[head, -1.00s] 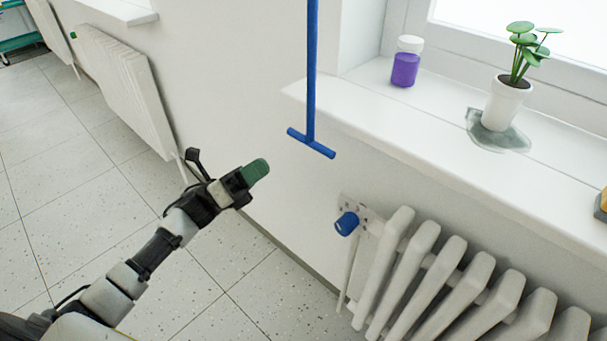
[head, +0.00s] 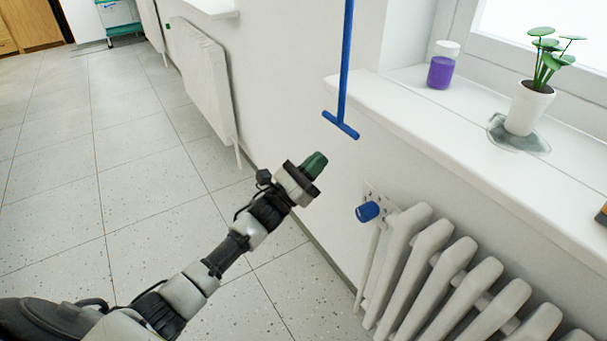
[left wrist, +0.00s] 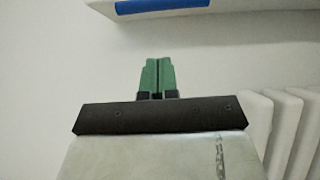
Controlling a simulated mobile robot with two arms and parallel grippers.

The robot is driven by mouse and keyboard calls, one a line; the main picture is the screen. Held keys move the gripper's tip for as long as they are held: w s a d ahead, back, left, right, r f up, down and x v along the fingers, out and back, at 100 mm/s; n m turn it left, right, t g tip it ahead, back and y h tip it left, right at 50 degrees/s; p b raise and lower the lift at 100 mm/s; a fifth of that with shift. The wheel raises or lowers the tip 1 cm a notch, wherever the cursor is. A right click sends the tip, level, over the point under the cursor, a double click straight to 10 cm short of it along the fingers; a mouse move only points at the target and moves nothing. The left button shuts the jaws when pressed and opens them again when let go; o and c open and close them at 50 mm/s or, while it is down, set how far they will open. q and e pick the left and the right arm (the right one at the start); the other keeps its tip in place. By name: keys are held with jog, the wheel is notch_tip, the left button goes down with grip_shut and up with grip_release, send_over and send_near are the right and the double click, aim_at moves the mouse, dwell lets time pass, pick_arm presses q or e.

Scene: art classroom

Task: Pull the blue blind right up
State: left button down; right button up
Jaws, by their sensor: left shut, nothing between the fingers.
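A blue pull rod with a T-shaped crossbar (head: 341,124) hangs down in front of the wall and the window sill's left end. The blind itself is out of view above. My left gripper (head: 316,162), with green fingers, is shut and empty below the crossbar and a little to its left, apart from it. In the left wrist view the green fingertips (left wrist: 157,62) lie together, and part of the blue crossbar (left wrist: 160,5) shows at the top edge beyond them. My right gripper is not in view.
A white radiator (head: 440,265) with a blue valve knob (head: 368,211) stands below the white sill (head: 450,130). On the sill are a purple jar (head: 440,72) and a potted plant (head: 528,108). Another radiator (head: 203,80) lies further along the wall. The tiled floor at left is clear.

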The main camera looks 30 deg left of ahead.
pick_arm(q)
notch_tip(320, 180, up, 6)
jog(key=w+d+p, duration=0.1)
jog(key=w, duration=0.1)
jog(key=shift+w+d+f, duration=0.25)
jog(key=shift+w+d, duration=0.1)
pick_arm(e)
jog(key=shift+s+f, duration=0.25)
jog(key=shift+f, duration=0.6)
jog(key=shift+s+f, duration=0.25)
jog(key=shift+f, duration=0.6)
pick_arm(q)
jog(key=shift+r, duration=0.1)
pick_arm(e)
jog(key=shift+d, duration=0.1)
